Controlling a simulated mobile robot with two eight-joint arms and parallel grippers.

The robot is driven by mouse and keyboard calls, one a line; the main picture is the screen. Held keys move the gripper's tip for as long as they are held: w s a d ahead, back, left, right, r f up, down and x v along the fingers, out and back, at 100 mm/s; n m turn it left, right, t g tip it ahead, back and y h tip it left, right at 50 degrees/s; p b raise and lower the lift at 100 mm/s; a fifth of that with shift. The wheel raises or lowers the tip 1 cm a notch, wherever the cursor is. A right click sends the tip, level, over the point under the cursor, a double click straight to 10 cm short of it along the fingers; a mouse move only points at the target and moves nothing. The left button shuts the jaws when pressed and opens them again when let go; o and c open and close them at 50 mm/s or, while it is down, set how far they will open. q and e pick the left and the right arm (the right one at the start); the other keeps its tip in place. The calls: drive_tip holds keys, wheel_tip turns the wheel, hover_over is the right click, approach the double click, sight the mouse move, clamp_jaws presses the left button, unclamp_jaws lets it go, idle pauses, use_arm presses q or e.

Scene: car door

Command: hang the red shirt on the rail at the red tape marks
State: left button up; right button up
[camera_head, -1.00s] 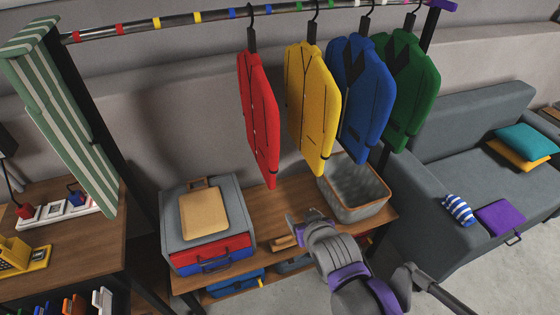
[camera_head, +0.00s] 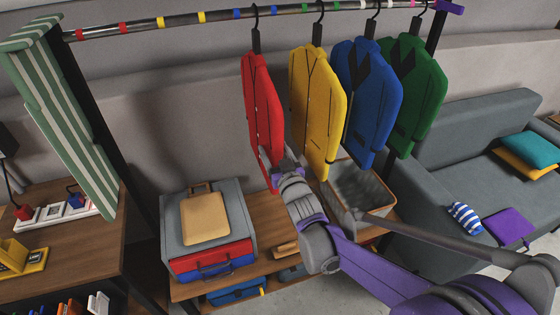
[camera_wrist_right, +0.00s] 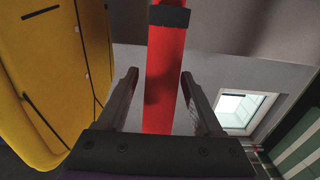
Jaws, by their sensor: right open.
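The red shirt (camera_head: 262,100) hangs by a dark hanger from the rail (camera_head: 285,10), between blue tape marks. Two red tape marks sit on the rail's left part: one near the left end (camera_head: 78,35) and one right of it (camera_head: 122,28). My right gripper (camera_head: 276,163) is at the shirt's lower end. In the right wrist view the red shirt (camera_wrist_right: 163,100) appears edge-on between the two open fingers (camera_wrist_right: 160,76), with a gap visible at each side. My left gripper is out of view.
A yellow jacket (camera_head: 316,110) hangs just right of the red shirt, then a blue one (camera_head: 366,100) and a green one (camera_head: 417,100).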

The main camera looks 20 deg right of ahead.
drive_tip(key=shift+w, duration=1.55)
clamp_jaws()
drive_tip(key=shift+r+p, duration=0.3)
drive_tip(key=shift+r, duration=0.1)
drive_tip(key=shift+a, duration=0.1)
